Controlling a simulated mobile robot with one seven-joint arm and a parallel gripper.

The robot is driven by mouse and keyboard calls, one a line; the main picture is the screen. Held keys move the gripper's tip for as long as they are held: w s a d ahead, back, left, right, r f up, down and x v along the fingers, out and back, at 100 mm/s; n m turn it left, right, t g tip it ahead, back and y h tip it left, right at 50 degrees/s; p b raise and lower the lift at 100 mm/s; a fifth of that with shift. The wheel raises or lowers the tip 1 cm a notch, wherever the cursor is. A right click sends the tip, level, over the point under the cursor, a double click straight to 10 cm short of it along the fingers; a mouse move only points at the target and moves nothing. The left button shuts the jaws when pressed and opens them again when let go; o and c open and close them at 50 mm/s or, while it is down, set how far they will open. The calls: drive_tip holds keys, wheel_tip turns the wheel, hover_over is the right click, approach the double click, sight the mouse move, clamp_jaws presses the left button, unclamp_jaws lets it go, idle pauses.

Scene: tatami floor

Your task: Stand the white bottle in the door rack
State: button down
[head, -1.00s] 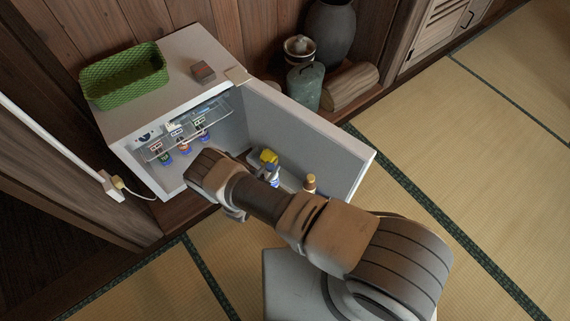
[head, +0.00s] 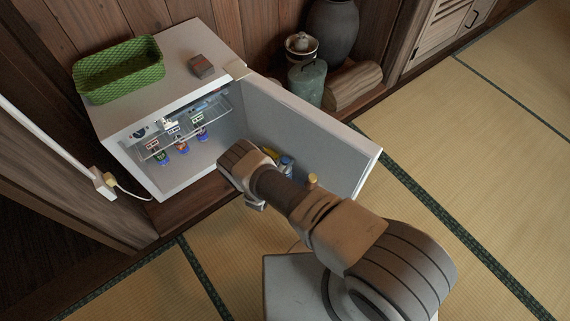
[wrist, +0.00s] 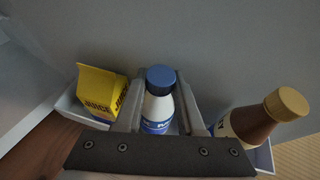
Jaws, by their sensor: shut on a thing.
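The white bottle (wrist: 158,108), with a blue cap and blue label, is upright between the two fingers of my gripper (wrist: 160,76), which is shut on it. It is at the white door rack (wrist: 68,108), between a yellow juice carton (wrist: 101,92) and a brown bottle with a gold cap (wrist: 262,118). Its base is hidden behind the gripper body, so I cannot tell whether it rests on the rack floor. In the head view my arm covers most of the rack; the carton (head: 271,154) and gold cap (head: 312,180) show beside it.
The small fridge (head: 185,192) stands open, its door (head: 310,135) swung out to the right. Several small containers (head: 182,145) are at its inner shelf. A green basket (head: 120,68) and a small brown box (head: 201,65) sit on top. Tatami floor (head: 470,170) is clear at right.

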drive_tip(key=shift+w, duration=0.1)
drive_tip(key=c, duration=0.8)
unclamp_jaws()
drive_tip(key=shift+f, duration=0.15)
